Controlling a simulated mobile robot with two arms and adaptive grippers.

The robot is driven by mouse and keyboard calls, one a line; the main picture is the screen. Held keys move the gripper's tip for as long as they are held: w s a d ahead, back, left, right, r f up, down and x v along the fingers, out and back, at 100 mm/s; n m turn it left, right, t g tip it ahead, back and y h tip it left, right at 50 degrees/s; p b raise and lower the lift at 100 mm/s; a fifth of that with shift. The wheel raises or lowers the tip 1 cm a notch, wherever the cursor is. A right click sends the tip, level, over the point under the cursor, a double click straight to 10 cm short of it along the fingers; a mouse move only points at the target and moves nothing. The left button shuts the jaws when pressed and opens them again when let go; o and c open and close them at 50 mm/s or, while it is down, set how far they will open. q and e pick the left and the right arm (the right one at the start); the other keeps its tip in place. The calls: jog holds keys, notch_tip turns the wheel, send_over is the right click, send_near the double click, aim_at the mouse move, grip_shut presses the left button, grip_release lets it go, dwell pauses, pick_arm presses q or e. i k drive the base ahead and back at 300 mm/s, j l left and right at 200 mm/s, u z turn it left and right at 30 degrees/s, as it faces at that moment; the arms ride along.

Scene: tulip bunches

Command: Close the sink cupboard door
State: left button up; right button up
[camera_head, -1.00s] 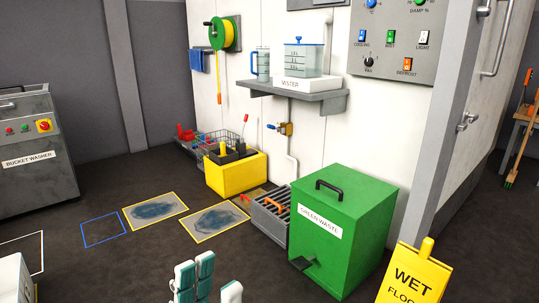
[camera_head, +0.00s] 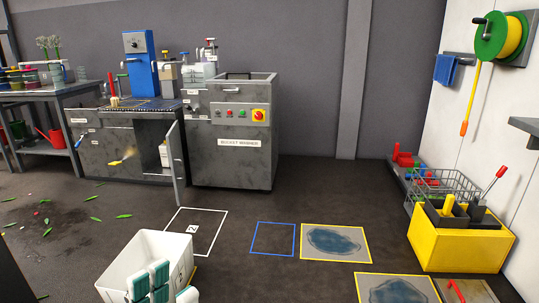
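The sink cupboard (camera_head: 99,150) is a grey speckled unit by the back wall, left of the bucket washer. Its door (camera_head: 179,162) stands open at the right end, swung outward and seen nearly edge-on. A white container shows inside the opening. A yellow thing (camera_head: 124,157) is on or near the cupboard front; I cannot tell what it is. My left gripper (camera_head: 166,284) shows at the bottom edge, with teal and white fingers pointing up. The fingers stand apart with nothing visible between them, far in front of the door. My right gripper is not in view.
A white crate (camera_head: 130,262) stands behind my gripper. The bucket washer (camera_head: 233,150) stands beside the door. Leaves lie on the left floor.

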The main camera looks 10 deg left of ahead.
aim_at(173, 139)
jog(key=i+j+u, duration=0.2)
jog(key=i+u, duration=0.2)
jog(key=i, duration=0.2)
jog(key=i+u, duration=0.35)
jog(key=i, duration=0.25)
jog(key=i+l+u, duration=0.1)
jog(key=i+u, duration=0.3)
jog(key=i, duration=0.2)
jog(key=u, duration=0.5)
jog(key=i+l+u, duration=0.15)
jog(key=u, duration=0.2)
jog(key=i+l+u, duration=0.15)
jog(key=l+u, duration=0.25)
jog(key=i+l+u, duration=0.1)
jog(key=u, duration=0.25)
jog(key=i+l+u, duration=0.1)
jog(key=l, duration=0.6)
jog(key=i+l+u, duration=0.15)
jog(key=l, duration=0.5)
jog(key=k, duration=0.05)
